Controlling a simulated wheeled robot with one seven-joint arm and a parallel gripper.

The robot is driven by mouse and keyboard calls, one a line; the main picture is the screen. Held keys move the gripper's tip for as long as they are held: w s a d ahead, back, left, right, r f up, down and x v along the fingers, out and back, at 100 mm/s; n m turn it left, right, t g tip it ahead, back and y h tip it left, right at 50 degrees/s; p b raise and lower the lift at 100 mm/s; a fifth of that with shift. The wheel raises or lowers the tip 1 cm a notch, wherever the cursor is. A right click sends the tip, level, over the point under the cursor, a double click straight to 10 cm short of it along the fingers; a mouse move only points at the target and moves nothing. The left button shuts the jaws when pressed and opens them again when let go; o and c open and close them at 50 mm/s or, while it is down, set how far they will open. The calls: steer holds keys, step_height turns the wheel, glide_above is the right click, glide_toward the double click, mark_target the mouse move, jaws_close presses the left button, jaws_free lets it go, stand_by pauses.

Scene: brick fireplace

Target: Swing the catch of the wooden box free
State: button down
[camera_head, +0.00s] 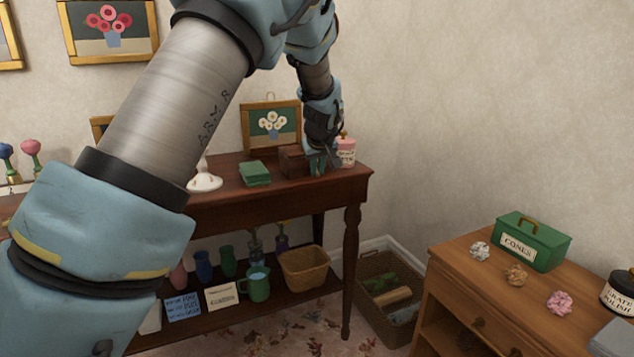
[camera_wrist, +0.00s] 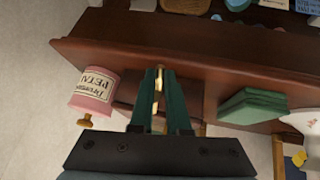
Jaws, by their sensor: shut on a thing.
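The small dark wooden box (camera_head: 291,163) stands on the dark wooden table, in front of a framed flower picture. My gripper (camera_head: 318,170) is at the box's right side in the head view, which hides that part. In the wrist view my gripper (camera_wrist: 160,75) points at the box (camera_wrist: 127,90), with green fingers close together. A small brass-coloured piece, which looks like the catch (camera_wrist: 158,84), shows between the fingers, and they are shut on it. The fingers cover much of the box, so I cannot tell how far the catch is turned.
A pink labelled jar (camera_head: 346,153) stands close to the right of my gripper. Green folded cloths or books (camera_head: 254,173) and a white dish (camera_head: 204,182) stand left of the box. The table's front edge (camera_head: 300,192) is near. The wall is behind.

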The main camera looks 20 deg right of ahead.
steer(key=shift+f+t+b, duration=0.25)
steer(key=shift+t+b, duration=0.25)
steer(key=shift+b, duration=0.95)
steer(key=c, duration=0.9)
jaws_free()
steer(key=shift+s, duration=0.1)
steer(key=v, duration=1)
steer(key=shift+s+a+r, duration=0.15)
steer(key=shift+s+r, duration=0.05)
